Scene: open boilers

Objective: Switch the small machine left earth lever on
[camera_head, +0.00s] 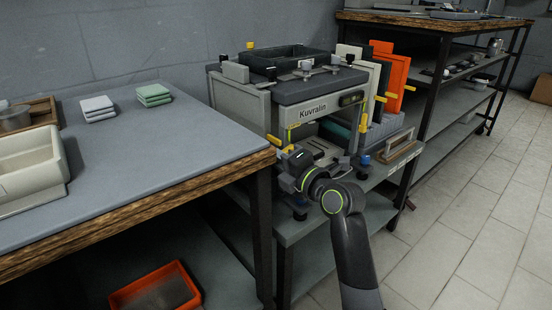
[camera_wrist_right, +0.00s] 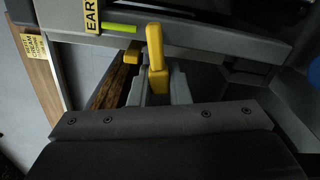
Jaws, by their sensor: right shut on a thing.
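The small machine, marked Kuvralin (camera_head: 313,111), stands on a bench in the middle of the head view. A yellow lever (camera_wrist_right: 155,48) stands nearly upright in the right wrist view, beside a yellow label reading "EAR" (camera_wrist_right: 92,16) whose end is cut off. My right gripper (camera_wrist_right: 158,90) is shut on the lower part of this yellow lever, at the machine's front left. In the head view my right arm comes up from below and its wrist covers the front left of the machine, so the hold is hidden there. My left gripper is in neither view.
A grey table (camera_head: 170,150) with folded cloths (camera_head: 153,94) and a cream basin (camera_head: 30,165) stands at left. An orange panel (camera_head: 396,75) stands at the machine's right. An orange bin (camera_head: 155,290) lies below. The tiled floor (camera_head: 480,210) at right is clear.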

